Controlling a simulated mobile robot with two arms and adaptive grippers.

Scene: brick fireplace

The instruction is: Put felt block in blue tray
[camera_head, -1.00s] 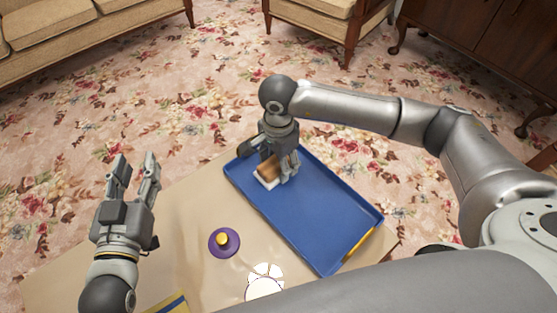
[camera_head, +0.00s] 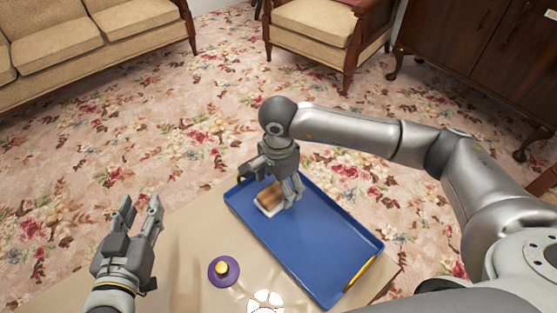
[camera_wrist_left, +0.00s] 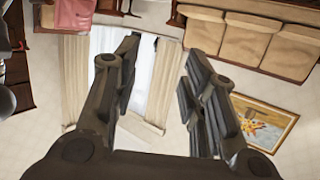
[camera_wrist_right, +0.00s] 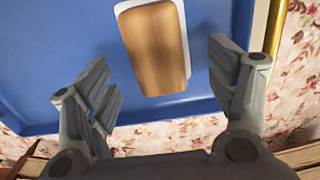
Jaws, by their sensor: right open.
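The felt block (camera_head: 269,201) has a wooden brown top and a white base. It lies inside the blue tray (camera_head: 318,241), near the tray's far left end. My right gripper (camera_head: 273,183) is over the block. In the right wrist view the block (camera_wrist_right: 155,45) lies flat on the tray's blue floor (camera_wrist_right: 75,60), seen between and beyond the open fingers (camera_wrist_right: 160,75), with gaps on both sides. My left gripper (camera_head: 139,211) is open and empty, left of the table; its fingers (camera_wrist_left: 160,70) are spread in the left wrist view, with only room furniture beyond.
A purple round object with a yellow knob (camera_head: 223,270) stands on the tan table (camera_head: 190,250), left of the tray. A white round object (camera_head: 265,300) is at the bottom edge. The tray has yellow handles (camera_head: 360,273). Its middle and near end are empty.

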